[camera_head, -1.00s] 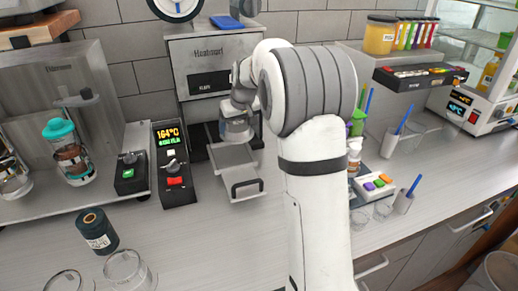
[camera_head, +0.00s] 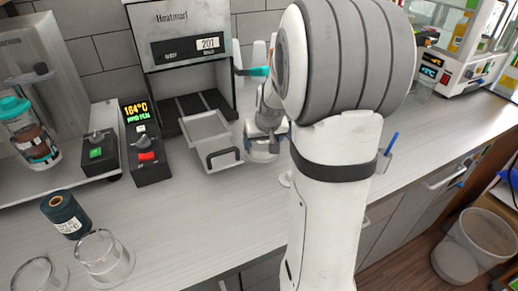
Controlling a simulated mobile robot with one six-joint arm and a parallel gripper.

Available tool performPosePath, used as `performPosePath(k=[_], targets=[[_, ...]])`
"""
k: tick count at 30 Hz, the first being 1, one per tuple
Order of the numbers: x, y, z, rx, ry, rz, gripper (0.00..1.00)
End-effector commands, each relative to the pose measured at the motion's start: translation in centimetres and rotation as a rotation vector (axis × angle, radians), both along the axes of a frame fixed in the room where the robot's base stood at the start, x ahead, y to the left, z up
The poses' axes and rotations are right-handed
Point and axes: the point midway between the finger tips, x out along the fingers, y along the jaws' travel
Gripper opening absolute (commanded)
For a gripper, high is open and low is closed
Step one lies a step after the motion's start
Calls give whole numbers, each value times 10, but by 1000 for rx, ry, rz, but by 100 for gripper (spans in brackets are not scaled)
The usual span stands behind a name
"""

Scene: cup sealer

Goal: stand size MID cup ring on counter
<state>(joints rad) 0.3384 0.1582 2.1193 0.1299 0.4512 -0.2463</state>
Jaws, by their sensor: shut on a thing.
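My gripper (camera_head: 264,150) is just right of the sealer's pulled-out tray, low over the counter, partly hidden by my own arm. It is shut on a pale, ring-like thing, taken to be the cup ring; its size mark cannot be read and the fingertips are hard to make out. I cannot tell whether the ring touches the counter (camera_head: 225,215). A small white round piece (camera_head: 286,180) shows on the counter beside my arm.
The heat sealer (camera_head: 183,50) stands behind, with its handled tray (camera_head: 212,140) out and a teal-tipped lever (camera_head: 256,71). A control box (camera_head: 146,155), dark film spool (camera_head: 65,215) and clear cups (camera_head: 105,257) are left. Front counter is clear.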

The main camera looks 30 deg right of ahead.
Motion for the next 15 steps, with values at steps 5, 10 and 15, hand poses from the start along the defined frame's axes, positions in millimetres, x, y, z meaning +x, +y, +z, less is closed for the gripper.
performPosePath(k=[5,10,15], targets=[[0,0,-23,1,3,0,50],[0,0,-38,-1,-1,1,50],[0,0,-38,-1,-2,1,50]])
